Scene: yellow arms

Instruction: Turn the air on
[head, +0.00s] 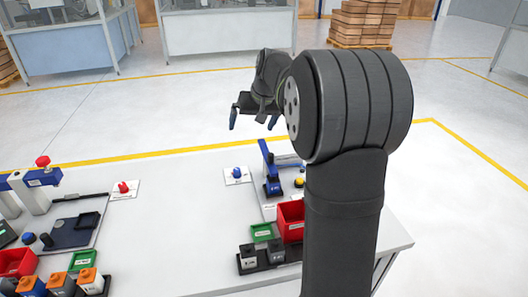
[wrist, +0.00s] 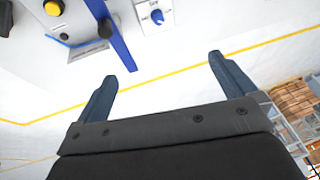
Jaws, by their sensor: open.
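A blue knob (head: 237,172) sits on a small white labelled plate (head: 231,181) near the far edge of the table. In the wrist view the blue knob (wrist: 157,16) is at the top, beyond and between my fingertips. Its lettering is too small to read for sure. A red knob (head: 123,186) on another white plate lies further left. My gripper (head: 252,120) is open and empty, raised above the table's far side. In the wrist view its two blue fingers (wrist: 163,72) are wide apart and touch nothing.
A blue upright fixture (head: 270,168) with a yellow button (head: 299,181) stands just right of the blue knob. A red bin (head: 291,219) and a green tray (head: 262,232) are nearer. A blue-and-white press (head: 30,180) stands at left. The table's middle (head: 180,220) is clear.

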